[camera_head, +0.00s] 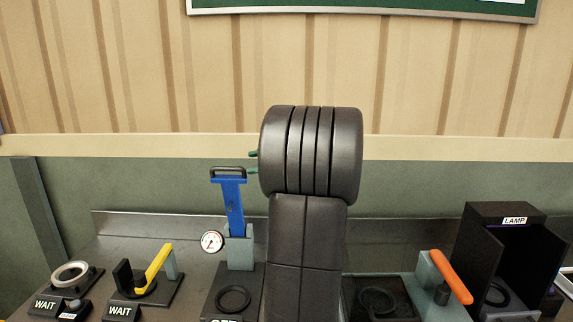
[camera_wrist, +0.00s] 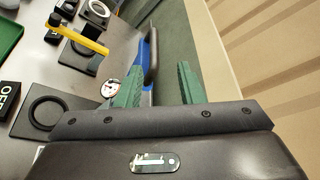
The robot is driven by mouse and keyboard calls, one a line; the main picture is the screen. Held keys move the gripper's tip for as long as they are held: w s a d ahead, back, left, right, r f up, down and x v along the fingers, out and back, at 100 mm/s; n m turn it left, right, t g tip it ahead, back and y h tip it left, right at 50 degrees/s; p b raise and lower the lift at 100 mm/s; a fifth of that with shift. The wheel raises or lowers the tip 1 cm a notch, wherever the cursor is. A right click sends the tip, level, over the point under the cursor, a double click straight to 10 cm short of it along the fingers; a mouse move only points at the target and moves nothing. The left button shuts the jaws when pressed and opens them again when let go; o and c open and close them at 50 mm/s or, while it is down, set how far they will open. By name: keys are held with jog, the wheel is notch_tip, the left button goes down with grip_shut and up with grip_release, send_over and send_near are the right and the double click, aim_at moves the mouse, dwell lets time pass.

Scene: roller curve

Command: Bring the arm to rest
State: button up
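My arm rises in the middle of the head view, its dark links hiding part of the bench behind. A blue lever (camera_head: 233,205) with a black handle (camera_head: 228,171) stands upright just left of the fingertips. In the wrist view the blue lever (camera_wrist: 137,72) and its handle (camera_wrist: 152,55) show beyond and between the fingers, seemingly apart from them.
A pressure gauge (camera_head: 212,241) sits beside the lever. A yellow lever (camera_head: 159,263) and a grey ring (camera_head: 71,274) stand to the left. An orange lever (camera_head: 451,277) and a black LAMP booth (camera_head: 505,216) stand to the right. The wall (camera_head: 150,80) is behind; the space above the bench is clear.

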jog(key=s+d, duration=0.1)
jog(key=d, duration=0.3)
jog(key=p, duration=0.3)
send_near(214, 174)
jog(key=w+a, duration=0.2)
jog(key=a, duration=0.1)
jog(key=w+a, duration=0.2)
jog(key=shift+a+f, duration=0.25)
jog(key=shift+f, duration=0.1)
jog(key=shift+s+d+f+n+b, duration=0.1)
jog(key=shift+s+f+n+b, duration=0.1)
jog(key=shift+s+b, duration=0.3)
jog(key=shift+s+d+f+n+b, duration=0.1)
jog(key=shift+s+f+b, duration=0.15)
jog(key=shift+s, duration=0.45)
